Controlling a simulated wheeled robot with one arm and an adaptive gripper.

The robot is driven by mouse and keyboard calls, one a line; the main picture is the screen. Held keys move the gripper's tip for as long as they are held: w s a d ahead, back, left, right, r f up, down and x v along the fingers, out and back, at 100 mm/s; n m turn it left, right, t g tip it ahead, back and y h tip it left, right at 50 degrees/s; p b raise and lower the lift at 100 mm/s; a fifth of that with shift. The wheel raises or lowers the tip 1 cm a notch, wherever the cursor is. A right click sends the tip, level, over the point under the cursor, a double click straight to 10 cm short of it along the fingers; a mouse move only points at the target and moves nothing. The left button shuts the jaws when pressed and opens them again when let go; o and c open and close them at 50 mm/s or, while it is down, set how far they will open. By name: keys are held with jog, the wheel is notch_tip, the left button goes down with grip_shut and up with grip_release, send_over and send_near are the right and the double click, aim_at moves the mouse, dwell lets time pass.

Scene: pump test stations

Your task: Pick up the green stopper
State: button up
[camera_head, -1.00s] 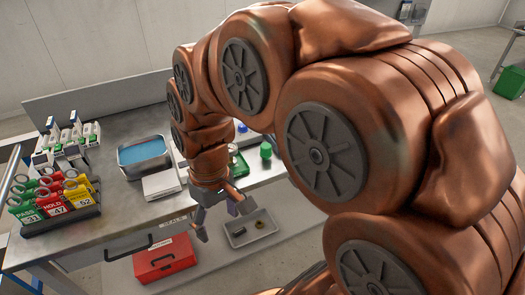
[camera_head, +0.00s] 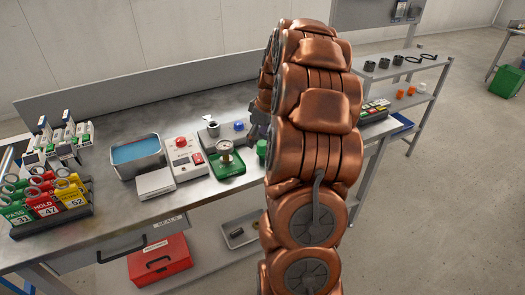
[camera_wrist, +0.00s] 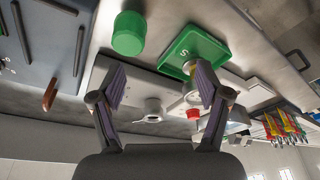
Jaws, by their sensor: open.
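The green stopper (camera_head: 262,148) stands on the workbench just right of the green tray (camera_head: 228,166), partly hidden by my arm in the head view. In the wrist view a green cylinder, which looks like the same stopper (camera_wrist: 129,33), shows beyond the left finger. My gripper (camera_wrist: 160,80) is open with nothing between its fingers, and the stopper is apart from them. In the head view my arm hides most of the gripper.
The green tray holds a gauge (camera_head: 225,150). A blue knob (camera_head: 239,126), a box with a red button (camera_head: 181,143) and a blue-filled basin (camera_head: 138,153) stand nearby. Tagged rings (camera_head: 45,200) are at left. A shelf cart (camera_head: 405,85) stands at right.

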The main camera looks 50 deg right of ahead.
aim_at(263, 143)
jog(key=d, duration=0.1)
jog(key=d+f, duration=0.1)
jog(key=shift+d, duration=0.4)
jog(key=shift+d+f, duration=0.15)
jog(key=shift+f, duration=0.1)
jog(key=shift+p+x, duration=0.3)
jog(key=shift+x, duration=0.8)
jog(key=shift+d+p+x, duration=0.25)
jog(key=shift+p+x, duration=0.2)
jog(key=shift+x, duration=0.8)
jog(key=shift+d+p+x, duration=0.2)
jog(key=shift+p+x, duration=0.25)
jog(key=shift+x, duration=0.85)
jog(key=shift+c, duration=0.3)
jog(key=c, duration=1.2)
